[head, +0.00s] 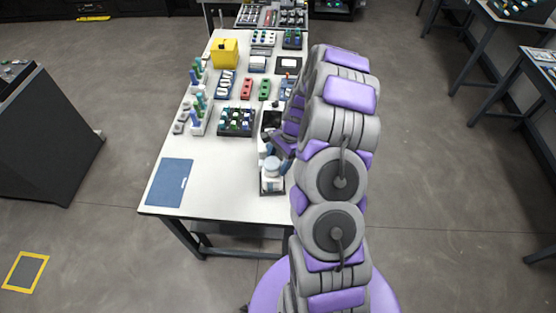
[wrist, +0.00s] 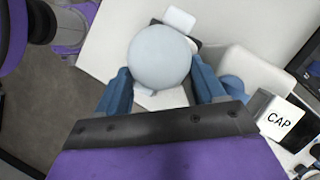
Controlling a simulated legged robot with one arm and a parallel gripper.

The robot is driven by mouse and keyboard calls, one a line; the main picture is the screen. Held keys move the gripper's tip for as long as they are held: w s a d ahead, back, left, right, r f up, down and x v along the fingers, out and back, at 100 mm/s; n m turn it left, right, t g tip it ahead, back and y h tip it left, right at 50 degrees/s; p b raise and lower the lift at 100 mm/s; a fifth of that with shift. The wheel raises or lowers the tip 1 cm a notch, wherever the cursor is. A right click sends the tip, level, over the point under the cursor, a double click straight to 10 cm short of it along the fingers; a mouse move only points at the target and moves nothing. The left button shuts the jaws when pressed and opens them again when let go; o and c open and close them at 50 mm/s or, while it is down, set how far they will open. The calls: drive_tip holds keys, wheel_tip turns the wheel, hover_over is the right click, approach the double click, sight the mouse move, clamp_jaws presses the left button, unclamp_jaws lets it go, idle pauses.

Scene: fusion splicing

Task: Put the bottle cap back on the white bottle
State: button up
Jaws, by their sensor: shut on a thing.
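My gripper (wrist: 160,78) has two blue fingers, one on each side of a round, pale grey-white piece, which looks like the bottle cap (wrist: 160,57). The fingers are shut on it. In the head view the pale round piece (head: 271,164) shows at the table's near right part, above a small dark tray (head: 265,192). My gripper is partly hidden behind my arm there. The white bottle cannot be clearly told apart; the round piece hides what lies under it in the wrist view. I cannot tell whether the cap touches the bottle.
A small block marked CAP (wrist: 280,120) stands right of my gripper in the wrist view. The white table (head: 225,180) holds a blue mat (head: 170,183), a yellow box (head: 225,52) and a dark rack of vials (head: 236,121). The table's near middle is clear.

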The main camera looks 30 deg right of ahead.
drive_tip(key=shift+f, duration=0.15)
idle(0.6)
drive_tip(key=shift+f, duration=0.25)
drive_tip(key=shift+s+f, duration=0.1)
drive_tip(key=shift+f, duration=0.05)
idle(0.3)
drive_tip(key=shift+f, duration=0.3)
drive_tip(key=c, duration=0.5)
drive_tip(key=shift+a+f+p, duration=0.1)
drive_tip(key=shift+f+p, duration=0.15)
drive_tip(key=shift+p, duration=0.05)
drive_tip(key=shift+c, duration=0.7)
drive_tip(key=o, duration=1.6)
drive_tip(key=shift+c, duration=0.2)
drive_tip(key=shift+r, duration=0.1)
drive_tip(key=shift+r, duration=0.1)
